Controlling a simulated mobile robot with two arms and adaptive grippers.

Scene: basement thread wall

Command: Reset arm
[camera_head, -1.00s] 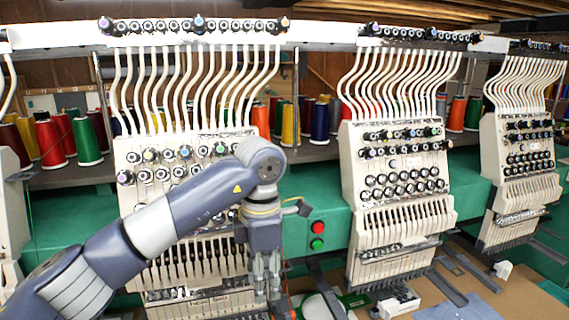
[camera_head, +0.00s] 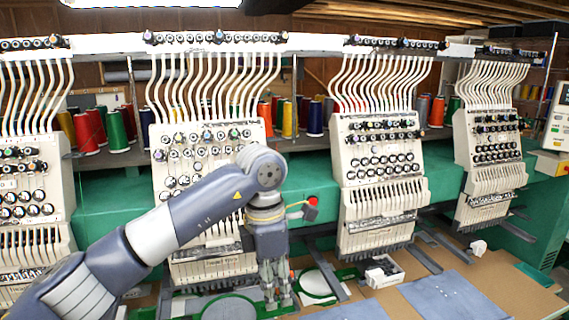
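My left arm comes in from the lower left and bends down at a round joint in front of an embroidery machine head. My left gripper (camera_head: 278,288) hangs below it with its fingers pointing down, over the worktable beside a green hoop. I see nothing held between the fingers, but their gap is too small to judge. My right gripper is not in view.
Several cream machine heads (camera_head: 382,165) stand along a green machine body (camera_head: 310,178). Thread cones (camera_head: 118,131) line a shelf behind. Round green-rimmed hoops (camera_head: 318,285), a small white box (camera_head: 383,271) and blue-grey cloth (camera_head: 455,297) lie on the table (camera_head: 510,283). A control panel (camera_head: 556,128) is at the right.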

